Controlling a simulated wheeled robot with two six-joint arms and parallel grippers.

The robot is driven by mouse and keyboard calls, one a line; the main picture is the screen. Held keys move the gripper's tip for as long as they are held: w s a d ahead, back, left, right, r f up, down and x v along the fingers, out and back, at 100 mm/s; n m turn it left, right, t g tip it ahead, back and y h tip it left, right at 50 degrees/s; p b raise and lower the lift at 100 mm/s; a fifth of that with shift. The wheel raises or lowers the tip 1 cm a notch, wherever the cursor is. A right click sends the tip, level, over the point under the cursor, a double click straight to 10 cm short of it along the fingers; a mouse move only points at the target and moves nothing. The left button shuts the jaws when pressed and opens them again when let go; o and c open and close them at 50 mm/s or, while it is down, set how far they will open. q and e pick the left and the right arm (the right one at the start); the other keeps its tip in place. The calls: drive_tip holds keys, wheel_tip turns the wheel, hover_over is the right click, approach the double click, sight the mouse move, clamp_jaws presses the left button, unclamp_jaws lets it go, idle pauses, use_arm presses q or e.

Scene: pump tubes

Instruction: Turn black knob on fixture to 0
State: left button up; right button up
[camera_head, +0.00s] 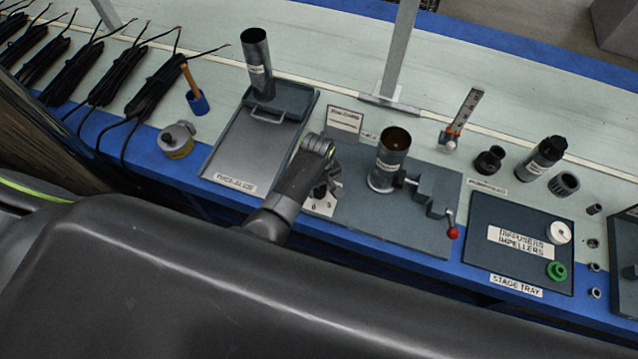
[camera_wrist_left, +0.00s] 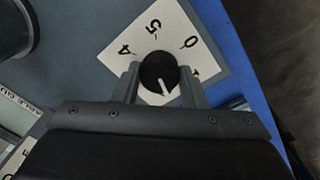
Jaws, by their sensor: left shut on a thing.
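The black knob (camera_wrist_left: 158,74) sits on a white dial plate (camera_wrist_left: 112,66) in the left wrist view. The marks 4, 5 and 0 show on the dial, and part of another mark shows by the right finger. The knob's white pointer line points down and slightly right in that view, away from the 0, toward the part hidden by my gripper. My left gripper (camera_wrist_left: 160,88) is shut on the knob, one finger on each side. In the head view my left gripper (camera_head: 324,187) covers most of the knob, on the left of the grey fixture plate (camera_head: 400,235). My right gripper is not in view.
An upright grey cylinder (camera_head: 390,165) and a clamp with a red-tipped handle (camera_head: 452,232) stand on the fixture to the right of my gripper. The stage tray (camera_head: 490,260) is at right.

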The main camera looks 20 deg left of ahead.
use_arm(q)
drive_tip(key=n+p, duration=0.1)
drive_tip(key=n, duration=0.2)
drive_tip(key=shift+r, duration=0.15)
drive_tip(key=n+p, duration=0.1)
drive_tip(key=n, duration=0.1)
drive_tip(key=shift+n+p, duration=0.3)
drive_tip(key=n+p, duration=0.1)
drive_tip(key=n, duration=0.4)
drive_tip(key=n+p, duration=0.1)
drive_tip(key=n, duration=0.4)
drive_tip(key=shift+n, duration=0.4)
drive_tip(key=n, duration=0.4)
drive_tip(key=shift+n, duration=0.4)
drive_tip(key=o, duration=1)
